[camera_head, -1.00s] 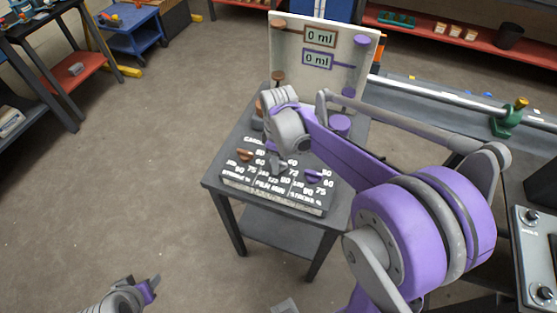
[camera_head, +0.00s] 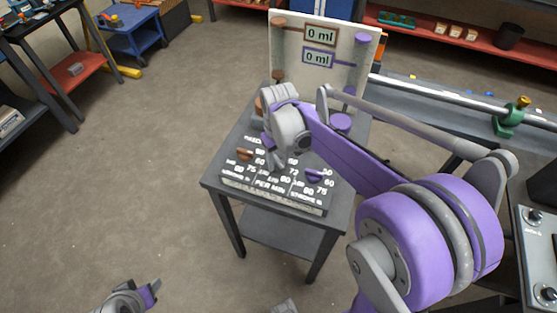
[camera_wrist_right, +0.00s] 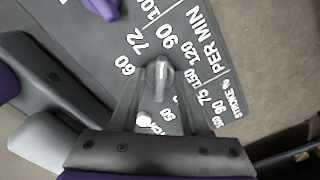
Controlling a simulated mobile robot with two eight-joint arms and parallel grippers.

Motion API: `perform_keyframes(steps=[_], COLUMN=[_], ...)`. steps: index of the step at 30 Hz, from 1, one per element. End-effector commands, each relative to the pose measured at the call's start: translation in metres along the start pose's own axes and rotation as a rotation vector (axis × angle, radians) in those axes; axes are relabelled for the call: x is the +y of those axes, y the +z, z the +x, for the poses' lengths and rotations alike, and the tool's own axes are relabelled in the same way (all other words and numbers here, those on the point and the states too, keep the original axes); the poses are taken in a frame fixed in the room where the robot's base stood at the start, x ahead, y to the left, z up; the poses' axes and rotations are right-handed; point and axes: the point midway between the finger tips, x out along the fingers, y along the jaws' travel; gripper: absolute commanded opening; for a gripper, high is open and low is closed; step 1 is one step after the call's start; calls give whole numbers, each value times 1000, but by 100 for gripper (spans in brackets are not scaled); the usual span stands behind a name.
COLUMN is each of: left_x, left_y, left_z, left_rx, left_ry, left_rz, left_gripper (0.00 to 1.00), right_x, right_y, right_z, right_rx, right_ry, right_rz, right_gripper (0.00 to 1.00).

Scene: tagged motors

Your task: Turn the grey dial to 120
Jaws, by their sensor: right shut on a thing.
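The grey dial (camera_wrist_right: 160,76) shows in the right wrist view between the fingers of my right gripper (camera_wrist_right: 155,90), which is shut on it. White numbers such as 60, 72, 90 and 120 are printed around it on the dark panel. The dial's ridge points roughly up the picture; I cannot tell its exact setting. In the head view my right gripper (camera_head: 278,160) reaches down over the middle of the panel (camera_head: 270,197) and mostly hides the dial. My left gripper (camera_head: 153,290) is low on the left, far from the panel; its jaw state is unclear.
A brown dial (camera_head: 244,154) and a purple dial (camera_head: 313,176) sit on the panel either side. A board with two "0 ml" displays (camera_head: 319,33) stands behind. The panel lies on a small dark table (camera_head: 228,205). Open floor is on the left.

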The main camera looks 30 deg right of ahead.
Motion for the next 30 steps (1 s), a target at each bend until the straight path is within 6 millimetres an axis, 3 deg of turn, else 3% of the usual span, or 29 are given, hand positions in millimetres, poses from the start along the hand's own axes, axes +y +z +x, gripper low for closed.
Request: perform_keyframes(steps=[18, 30], left_x=[0, 0], left_y=[6, 8], left_z=[7, 9], left_rx=[-5, -6], left_ry=[0, 0], left_rz=[0, 0], left_gripper=[50, 50], right_x=[0, 0], right_y=[0, 0], right_z=[0, 0], right_rx=[1, 1], right_ry=[0, 0], right_rz=[574, 821], right_gripper=[0, 0])
